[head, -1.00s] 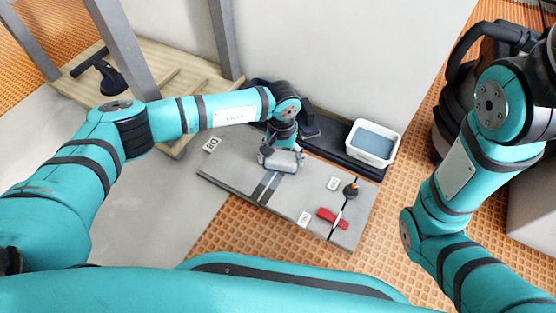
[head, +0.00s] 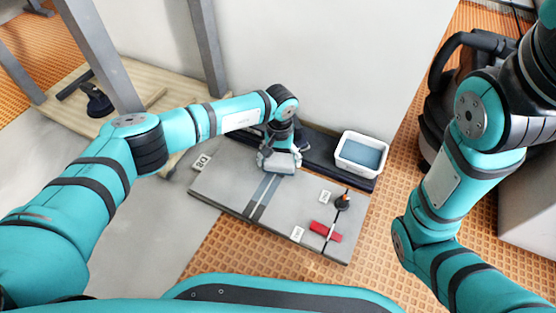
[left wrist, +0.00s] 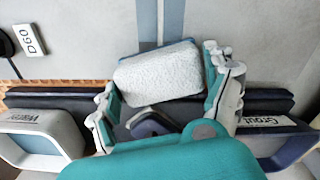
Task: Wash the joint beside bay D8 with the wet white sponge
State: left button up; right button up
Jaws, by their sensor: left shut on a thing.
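My left gripper (head: 279,152) is shut on the white sponge (head: 281,163), at the back edge of the grey tiles (head: 222,186). In the left wrist view the pale, speckled sponge (left wrist: 160,74) sits between both fingers, over the far part of the joint (left wrist: 160,22). I cannot tell whether it touches the surface. In the head view the joint (head: 261,196) runs forward from the sponge as a thin light line, with darker strips along both sides. My right arm (head: 445,195) is at the right; its gripper is out of view.
A white tub (head: 361,153) with bluish water stands behind the tiles. A red block (head: 325,231) and a small dark knob-like tool (head: 343,201) lie at the right. White label cards (head: 202,162) stand around, hard to read. A container marked Grout (left wrist: 268,122) shows in the wrist view.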

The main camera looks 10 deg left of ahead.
aim_at(274, 168)
pick_arm(q)
jog(key=shift+s+a+r+p, duration=0.15)
jog(key=shift+s+a+p, duration=0.1)
jog(key=shift+s+p, duration=0.45)
jog(key=shift+s+a+r+p, duration=0.1)
jog(key=shift+s+a+p, duration=0.1)
jog(key=shift+s+p, duration=0.45)
jog(key=shift+s+a+f+p, duration=0.1)
jog(key=shift+s+a+p, duration=0.1)
jog(key=shift+s+p, duration=0.25)
jog(key=shift+s+a+p, duration=0.25)
jog(key=shift+s+p, duration=0.4)
jog(key=shift+p, duration=0.1)
jog(key=shift+s+a+f+p, duration=0.1)
jog(key=shift+s+a+p, duration=0.1)
jog(key=shift+s+p, duration=0.3)
jog(key=shift+s+a+f+p, duration=0.1)
jog(key=shift+s+a+p, duration=0.15)
jog(key=shift+s, duration=0.4)
jog(key=shift+s+a+r+p, duration=0.15)
jog(key=shift+s+a+p, duration=0.1)
jog(key=shift+s+p, duration=0.55)
jog(key=shift+s+a+p, duration=0.2)
jog(key=shift+s+p, duration=0.15)
jog(key=shift+s, duration=0.2)
jog(key=shift+s+a+p, duration=0.2)
jog(key=shift+s+p, duration=0.15)
jog(key=shift+s, duration=0.15)
